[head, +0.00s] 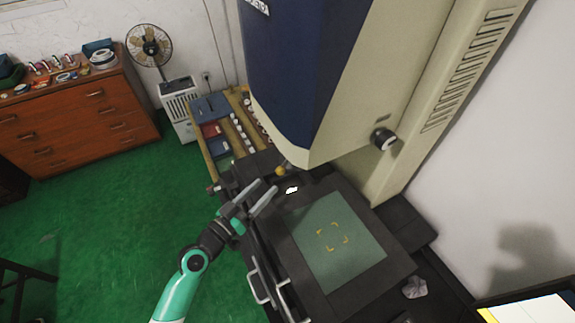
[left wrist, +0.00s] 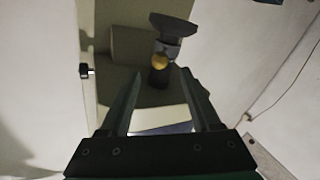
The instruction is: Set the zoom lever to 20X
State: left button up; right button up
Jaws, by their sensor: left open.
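The zoom lever's yellow ball knob (head: 280,171) shows under the blue and cream housing of the machine. No zoom scale markings can be read. My right gripper is not in view.
The machine's dark stage with a greenish glass plate (head: 338,240) lies below the housing. A black side knob (head: 383,139) sticks out of the cream column. Metal handles (head: 259,286) line the stage's left edge. A crumpled grey-white thing (head: 414,288) lies right of the stage.

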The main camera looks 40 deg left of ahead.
aim_at(287, 163)
pick_arm(q)
jog(key=w, duration=0.7)
jog(key=w+a, duration=0.1)
jog(key=w, duration=0.3)
jog(key=shift+w, duration=0.2)
jog(key=shift+a, duration=0.1)
grip_shut()
jog(key=shift+r, duration=0.1)
dwell(0.7)
